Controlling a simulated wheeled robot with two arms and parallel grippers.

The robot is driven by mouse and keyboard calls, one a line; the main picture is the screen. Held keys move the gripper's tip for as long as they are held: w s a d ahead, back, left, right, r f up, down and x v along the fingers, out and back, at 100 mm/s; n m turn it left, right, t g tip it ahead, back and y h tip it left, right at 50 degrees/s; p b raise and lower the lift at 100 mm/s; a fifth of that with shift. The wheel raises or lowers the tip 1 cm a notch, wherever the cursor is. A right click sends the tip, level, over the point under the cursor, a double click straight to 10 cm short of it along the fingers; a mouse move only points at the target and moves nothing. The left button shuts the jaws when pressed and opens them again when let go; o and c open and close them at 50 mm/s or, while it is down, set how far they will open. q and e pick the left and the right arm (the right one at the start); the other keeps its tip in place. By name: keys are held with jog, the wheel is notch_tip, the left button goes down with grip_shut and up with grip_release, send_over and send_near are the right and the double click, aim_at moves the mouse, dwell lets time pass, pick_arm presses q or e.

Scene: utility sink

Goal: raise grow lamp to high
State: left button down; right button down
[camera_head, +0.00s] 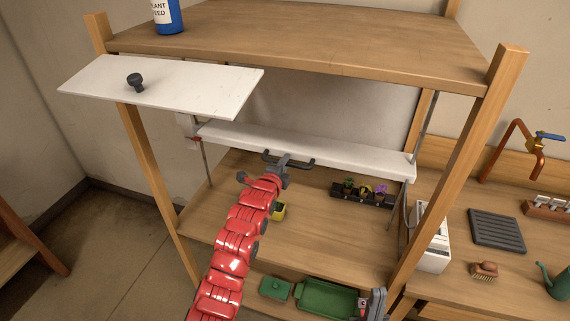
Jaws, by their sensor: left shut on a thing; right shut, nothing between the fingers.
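The grow lamp is a long white bar (340,152) hung across the wooden shelf unit, between the top shelf and the middle shelf. A dark bar handle (305,163) is on its front edge. My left gripper (284,162), at the end of the red arm, is shut on this handle and hides its middle. Thin upright rods stand at both ends of the lamp. My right gripper (377,302) is low at the bottom edge, beside the green tray, shut and empty.
A blue bottle (168,17) stands on the top shelf (300,40). Below the lamp are a black flower tray (350,196) and a yellow pot (279,210). A green tray (325,300) is lower.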

pick_arm(q)
jog(key=shift+r+b, duration=0.3)
jog(key=shift+r, duration=0.1)
notch_tip(320, 180, up, 8)
jog(key=b, duration=0.3)
jog(key=shift+b, duration=0.4)
notch_tip(320, 180, up, 12)
jog(key=b, duration=0.1)
jog(key=shift+b, duration=0.3)
jog(key=c, duration=0.8)
grip_release()
jog(key=shift+f, duration=0.1)
jog(key=shift+c, duration=0.2)
jog(key=shift+o, duration=0.2)
jog(key=shift+s+f, duration=0.1)
